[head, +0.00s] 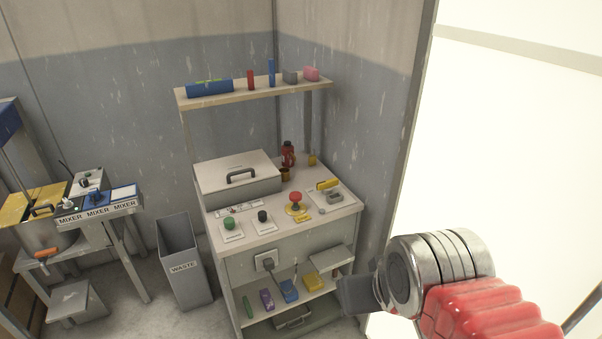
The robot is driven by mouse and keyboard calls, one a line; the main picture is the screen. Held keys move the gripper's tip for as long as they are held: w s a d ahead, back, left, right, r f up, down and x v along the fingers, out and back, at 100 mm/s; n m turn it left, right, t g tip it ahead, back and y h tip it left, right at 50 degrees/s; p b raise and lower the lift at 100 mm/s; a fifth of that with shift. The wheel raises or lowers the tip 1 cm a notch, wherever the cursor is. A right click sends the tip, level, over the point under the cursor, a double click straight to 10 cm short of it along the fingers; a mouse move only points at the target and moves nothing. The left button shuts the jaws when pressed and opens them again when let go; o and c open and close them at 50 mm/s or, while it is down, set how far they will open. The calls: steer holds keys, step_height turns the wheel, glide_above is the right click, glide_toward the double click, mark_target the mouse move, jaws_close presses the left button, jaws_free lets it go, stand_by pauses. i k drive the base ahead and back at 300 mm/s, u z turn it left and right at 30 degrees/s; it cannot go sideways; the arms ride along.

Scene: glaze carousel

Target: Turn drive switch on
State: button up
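The bench (265,237) in the middle carries several controls. A black knob (263,216) on a pale plate sits between a green button (229,222) and a red mushroom button (295,198) on a yellow base. A dark fitting (266,263) is on the bench's front panel. No readable label shows which control is the drive switch, and I cannot tell any switch position. My gripper (358,296) is at the lower right, in front of the bench's right side and apart from the controls. Its fingers are too unclear to tell open from shut.
A lidded grey box (238,179) stands at the bench's back left, under a shelf (222,97) of small items. A waste bin (185,264) stands left of the bench. A mixer stand (98,212) is farther left. A lower shelf (265,312) holds coloured objects.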

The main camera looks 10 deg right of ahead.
mark_target(326, 186)
steer(key=u, duration=0.45)
steer(key=i, duration=1.2)
steer(key=u, duration=0.35)
